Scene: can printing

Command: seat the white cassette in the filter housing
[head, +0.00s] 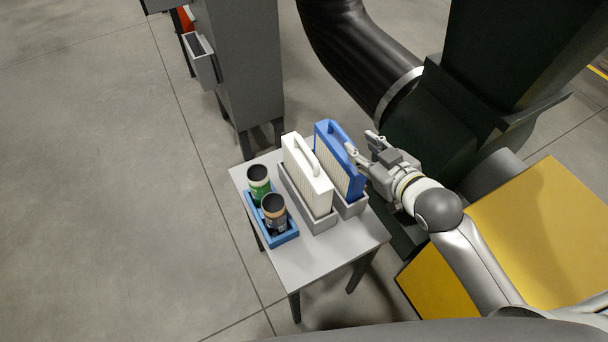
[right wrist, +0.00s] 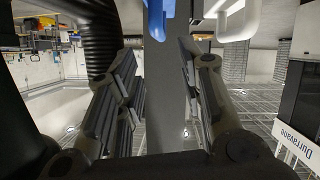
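The white cassette (head: 304,182) stands upright in a grey holder (head: 319,223) on the small table, its handle on top. A blue cassette (head: 341,165) stands in a similar holder just right of it. My right gripper (head: 361,141) is open beside the top of the blue cassette; whether it touches is unclear. In the right wrist view, the gripper (right wrist: 158,80) has its fingers spread with nothing held. Part of the blue cassette (right wrist: 156,18) shows beyond the fingertips. I cannot pick out the filter housing's opening. My left gripper is out of view.
A grey cabinet (head: 240,65) stands behind. A dark machine (head: 430,115) with a black duct (head: 355,45) and a yellow block (head: 540,235) are at right.

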